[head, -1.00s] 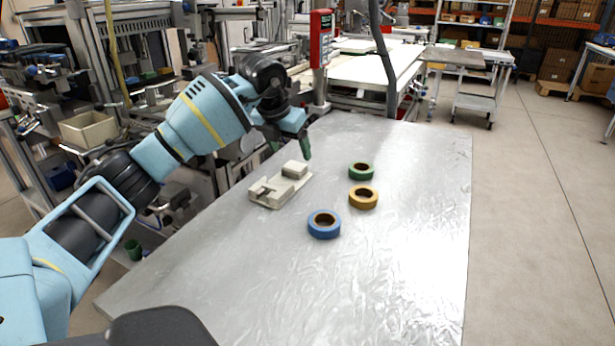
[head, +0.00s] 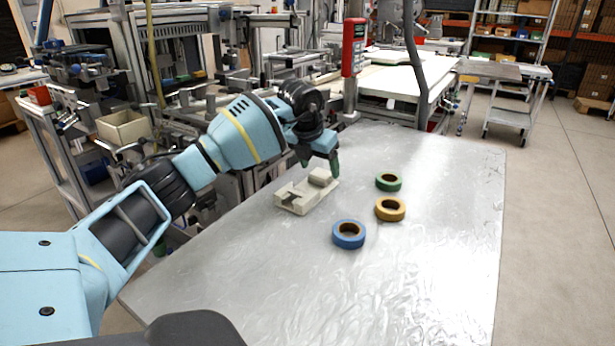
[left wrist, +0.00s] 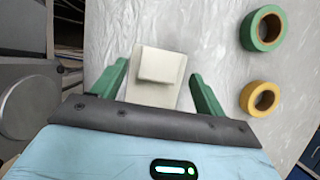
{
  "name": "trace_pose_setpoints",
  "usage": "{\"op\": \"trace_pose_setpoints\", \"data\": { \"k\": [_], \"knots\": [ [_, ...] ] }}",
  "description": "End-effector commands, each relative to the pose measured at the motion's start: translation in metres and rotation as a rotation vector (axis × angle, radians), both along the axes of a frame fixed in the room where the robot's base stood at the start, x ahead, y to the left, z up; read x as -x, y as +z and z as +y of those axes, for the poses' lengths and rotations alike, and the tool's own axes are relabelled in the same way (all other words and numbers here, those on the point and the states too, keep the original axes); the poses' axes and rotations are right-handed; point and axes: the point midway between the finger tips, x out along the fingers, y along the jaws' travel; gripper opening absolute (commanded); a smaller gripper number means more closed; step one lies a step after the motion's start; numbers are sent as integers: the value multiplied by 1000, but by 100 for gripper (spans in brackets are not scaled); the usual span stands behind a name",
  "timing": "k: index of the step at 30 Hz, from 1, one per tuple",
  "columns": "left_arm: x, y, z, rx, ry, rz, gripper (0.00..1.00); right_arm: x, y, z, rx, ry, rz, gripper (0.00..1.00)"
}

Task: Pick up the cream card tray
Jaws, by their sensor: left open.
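The cream card tray (head: 296,199) lies on the metal table, left of the tape reels, with a raised block at its far end. In the left wrist view the tray (left wrist: 151,95) shows between the two green fingers. My left gripper (head: 321,165) is open above the far end of the tray, its fingers pointing down. In the left wrist view the open left gripper (left wrist: 160,80) has one finger on each side of the tray, with gaps. The wrist housing hides the tray's near part there. My right gripper is not in view.
A green tape reel (head: 389,182), a yellow one (head: 390,209) and a blue one (head: 348,235) lie right of the tray. The table (head: 440,250) is bare to the right and front. A red device (head: 353,47) on a post stands behind the table.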

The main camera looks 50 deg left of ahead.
Motion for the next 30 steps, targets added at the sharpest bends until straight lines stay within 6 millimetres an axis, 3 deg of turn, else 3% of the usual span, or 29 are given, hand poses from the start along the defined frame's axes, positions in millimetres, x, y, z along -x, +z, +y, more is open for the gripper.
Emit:
{"op": "trace_pose_setpoints", "data": {
  "k": [5,13,25,30],
  "knots": [
    [-8,-24,3,1,1,2,73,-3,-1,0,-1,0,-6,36],
    [-10,-26,3,-1,0,0,71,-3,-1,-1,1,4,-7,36],
    [-10,-26,3,-1,-1,0,19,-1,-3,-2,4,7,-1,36],
    [-10,-26,3,0,0,-1,19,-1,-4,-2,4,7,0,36]
  ]
}}
